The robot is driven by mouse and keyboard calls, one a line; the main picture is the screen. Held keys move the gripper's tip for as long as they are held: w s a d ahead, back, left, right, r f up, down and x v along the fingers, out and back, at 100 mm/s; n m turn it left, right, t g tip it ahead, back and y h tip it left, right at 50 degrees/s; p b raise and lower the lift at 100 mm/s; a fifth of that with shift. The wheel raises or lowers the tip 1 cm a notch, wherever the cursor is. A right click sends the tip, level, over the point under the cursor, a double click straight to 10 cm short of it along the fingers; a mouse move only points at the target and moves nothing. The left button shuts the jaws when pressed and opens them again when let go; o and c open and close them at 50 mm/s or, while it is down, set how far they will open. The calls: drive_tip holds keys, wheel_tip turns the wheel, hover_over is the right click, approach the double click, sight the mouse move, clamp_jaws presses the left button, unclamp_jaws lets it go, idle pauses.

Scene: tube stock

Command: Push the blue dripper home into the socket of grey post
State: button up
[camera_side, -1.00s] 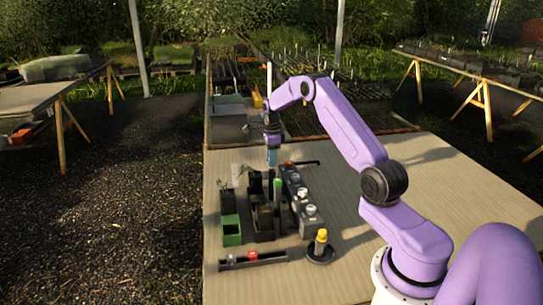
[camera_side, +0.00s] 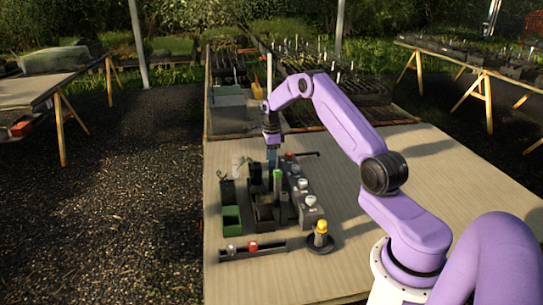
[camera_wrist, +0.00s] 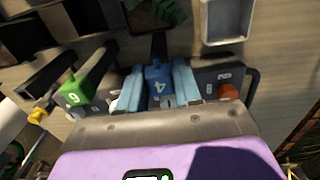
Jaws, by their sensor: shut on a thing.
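The blue dripper (camera_wrist: 159,73), marked 4, is between the pale blue fingers of my gripper (camera_wrist: 159,91) in the wrist view. My gripper is shut on it. In the side view my gripper (camera_side: 272,156) points down at the far end of the cluster of posts and blocks. A dark upright piece (camera_wrist: 158,44) shows beside the dripper in the wrist view; I cannot tell whether it is the grey post. The socket and the dripper's lower end are hidden, so how deep it sits cannot be told.
A green dripper (camera_wrist: 73,96), marked 9, stands close to the left finger. Grey blocks with a red knob (camera_wrist: 228,92) are close on the right. A yellow-topped piece (camera_side: 321,232) stands on a round base in front.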

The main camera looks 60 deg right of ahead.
drive_tip(key=shift+f, duration=0.25)
idle(0.6)
drive_tip(key=o, duration=1.1)
drive_tip(key=shift+r, duration=0.1)
wheel_tip(320, 180, up, 17)
drive_tip(key=shift+r, duration=0.15)
